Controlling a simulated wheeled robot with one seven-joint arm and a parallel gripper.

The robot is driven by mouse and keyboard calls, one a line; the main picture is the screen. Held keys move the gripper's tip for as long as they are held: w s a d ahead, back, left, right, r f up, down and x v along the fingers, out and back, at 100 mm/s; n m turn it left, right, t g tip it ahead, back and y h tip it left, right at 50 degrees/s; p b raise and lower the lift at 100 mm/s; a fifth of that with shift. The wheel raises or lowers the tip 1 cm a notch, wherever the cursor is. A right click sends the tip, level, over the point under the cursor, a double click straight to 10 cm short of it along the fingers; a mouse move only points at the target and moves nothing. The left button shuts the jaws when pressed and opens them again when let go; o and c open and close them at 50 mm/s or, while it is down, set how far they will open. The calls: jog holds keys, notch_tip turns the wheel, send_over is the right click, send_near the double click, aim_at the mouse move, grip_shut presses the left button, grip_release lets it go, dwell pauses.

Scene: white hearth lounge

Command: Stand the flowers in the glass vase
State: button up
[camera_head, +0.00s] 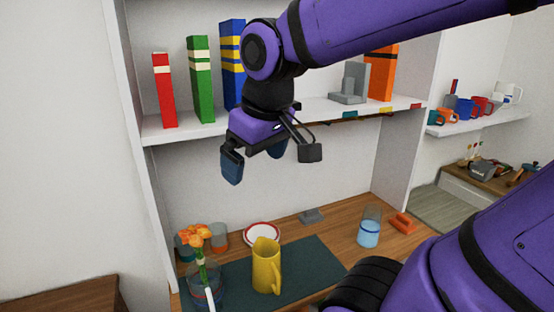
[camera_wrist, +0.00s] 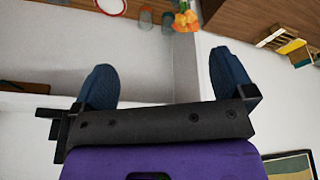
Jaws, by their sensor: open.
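Orange flowers (camera_head: 195,236) on a green stem stand upright at the lower left of the head view. Their stem runs down to a clear glass vase (camera_head: 205,290) with a bluish tint and appears to be inside it; the base is partly cut off by my view. The flowers also show at the top of the wrist view (camera_wrist: 186,19). My gripper (camera_head: 255,165) hangs in front of the shelf, above the tabletop and well apart from the flowers. Its two blue fingers are spread with nothing between them, as the wrist view also shows (camera_wrist: 161,64).
A yellow pitcher (camera_head: 266,267) stands on a dark mat (camera_head: 318,262) right of the vase. A red-rimmed plate (camera_head: 261,232), a glass of blue liquid (camera_head: 369,229) and an orange block (camera_head: 402,223) are nearby. The shelf (camera_head: 330,108) holding books is beside my gripper.

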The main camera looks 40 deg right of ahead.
jog(key=shift+m+t, duration=0.9)
jog(key=s, duration=0.4)
jog(key=shift+s+d+r, duration=0.35)
jog(key=shift+r, duration=0.05)
jog(key=shift+w, duration=0.15)
jog(key=n+g, duration=0.5)
jog(key=n, duration=1.4)
send_near(196, 240)
jog(key=w+f, duration=0.1)
jog(key=w+d+f, duration=0.1)
jog(key=w, duration=0.1)
jog(key=shift+w+d+f, duration=0.1)
jog(key=shift+w+f, duration=0.05)
jog(key=shift+f, duration=5.3)
jog(key=shift+c, duration=0.2)
